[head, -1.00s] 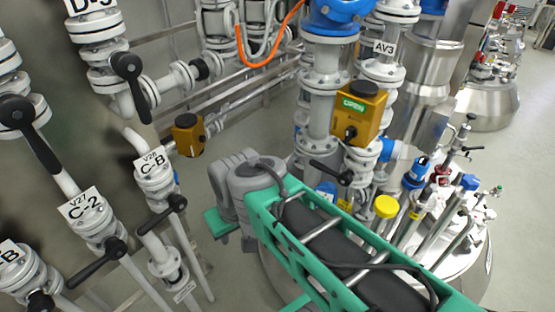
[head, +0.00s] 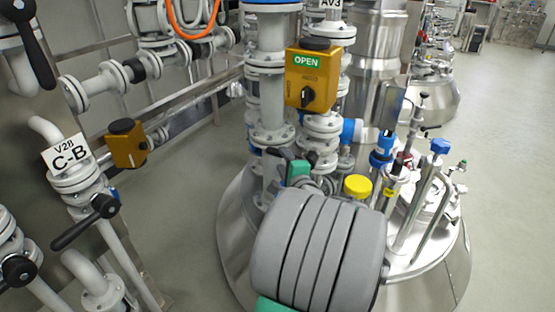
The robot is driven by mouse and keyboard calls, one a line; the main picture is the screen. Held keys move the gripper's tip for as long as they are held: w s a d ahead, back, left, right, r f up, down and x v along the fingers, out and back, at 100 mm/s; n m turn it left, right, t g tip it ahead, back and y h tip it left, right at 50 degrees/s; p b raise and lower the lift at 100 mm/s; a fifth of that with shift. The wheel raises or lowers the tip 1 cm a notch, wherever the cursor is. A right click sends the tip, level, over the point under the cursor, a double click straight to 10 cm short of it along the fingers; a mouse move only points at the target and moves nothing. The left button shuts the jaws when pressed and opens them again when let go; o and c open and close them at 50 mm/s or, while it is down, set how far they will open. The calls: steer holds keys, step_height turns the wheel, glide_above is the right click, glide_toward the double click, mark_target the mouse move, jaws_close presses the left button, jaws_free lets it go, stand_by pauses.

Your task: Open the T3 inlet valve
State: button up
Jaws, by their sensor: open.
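No T3 label is readable in the head view, so I cannot tell which valve is the T3 inlet valve. A white valve tagged V28 C-B (head: 72,172) with a black lever (head: 88,220) stands at the left. A yellow actuator box reading OPEN (head: 311,80) sits on the piping above the steel vessel, under the AV3 tag (head: 331,4). My gripper (head: 298,172) shows only as a small green and grey part beyond my large grey arm link, close to the vessel-top piping. The link hides most of it. I see nothing held in it.
The steel vessel (head: 232,240) carries a yellow cap (head: 358,187), a blue-topped fitting (head: 383,148) and several thin pipes. A second yellow box (head: 127,145) is on the left piping. Open floor (head: 510,160) lies at right.

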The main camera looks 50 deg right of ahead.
mark_target(279, 155)
steer(key=x, duration=0.6)
steer(key=shift+w, duration=0.1)
steer(key=shift+c, duration=0.4)
jaws_close()
stand_by(0.8)
